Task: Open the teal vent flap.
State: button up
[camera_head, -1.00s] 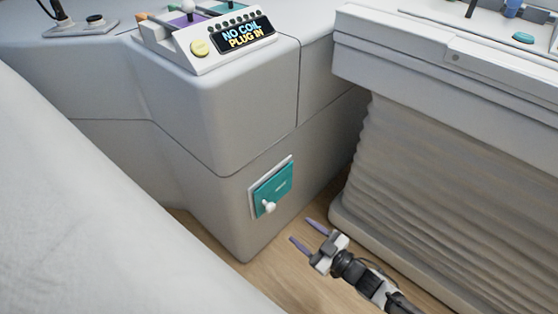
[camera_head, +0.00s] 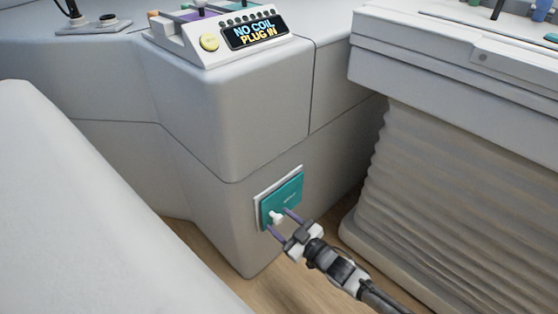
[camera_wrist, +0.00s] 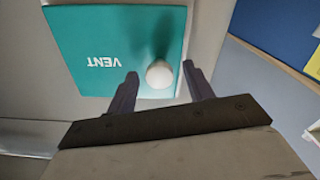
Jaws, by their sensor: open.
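The teal vent flap (camera_head: 284,197) sits in a pale frame low on the grey cabinet face in the head view. It looks shut. In the wrist view the flap (camera_wrist: 90,40) fills the upper left, with the word VENT upside down. Its round white knob (camera_wrist: 159,74) lies between the two purple fingers of my gripper (camera_wrist: 159,88). The knob (camera_head: 277,217) also shows in the head view, near the flap's lower left. My gripper (camera_head: 281,224) is open, one finger on each side of the knob, with gaps visible between knob and fingers.
A control panel (camera_head: 225,45) with a display reading NO COIL PLUG IN stands on top of the cabinet. A table with a pleated skirt (camera_head: 450,190) stands close on the right. A white rounded surface (camera_head: 70,210) fills the left. Wooden floor (camera_head: 300,285) lies below.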

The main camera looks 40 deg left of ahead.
jog(key=shift+a, duration=0.75)
grip_shut()
